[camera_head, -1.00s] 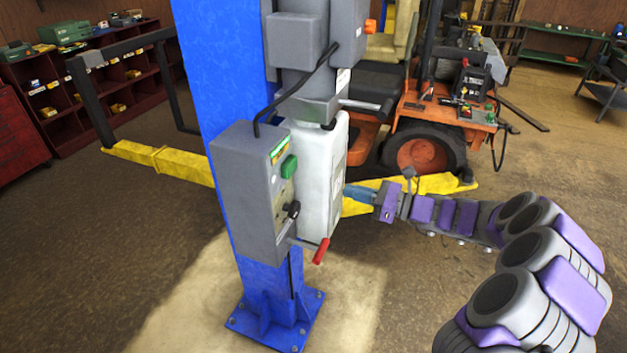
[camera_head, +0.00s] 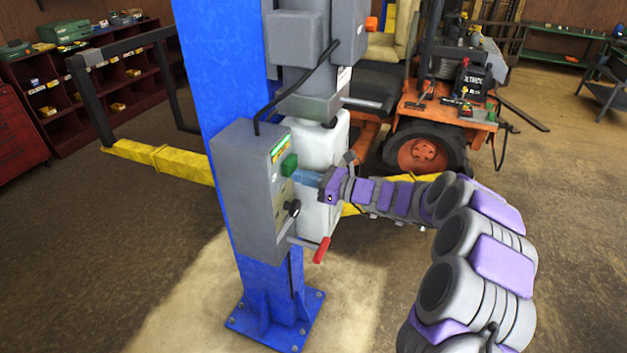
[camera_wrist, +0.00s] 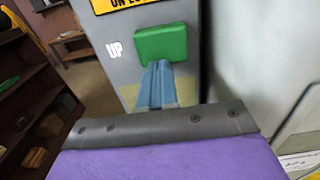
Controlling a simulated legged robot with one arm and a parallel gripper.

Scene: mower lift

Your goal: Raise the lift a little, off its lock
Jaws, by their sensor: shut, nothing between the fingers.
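The lift's grey control box (camera_head: 240,190) is mounted on the blue column (camera_head: 220,90). A green button (camera_head: 289,165) is on its right-hand face, and it shows in the wrist view (camera_wrist: 166,45) with the word "UP" to its left. My gripper (camera_head: 298,176) is shut and empty, its blue fingertips pointing at the box just below the green button. In the wrist view the fingertips (camera_wrist: 158,68) overlap the button's lower edge; I cannot tell whether they touch it. A black knob (camera_head: 292,208) and a red-handled lever (camera_head: 321,250) are lower on the box.
A white tank (camera_head: 325,140) stands close behind the box, beside my gripper. The orange mower (camera_head: 420,150) and yellow lift arms (camera_head: 180,165) are behind. The column's bolted base plate (camera_head: 275,325) is on the floor. Open floor lies at front left.

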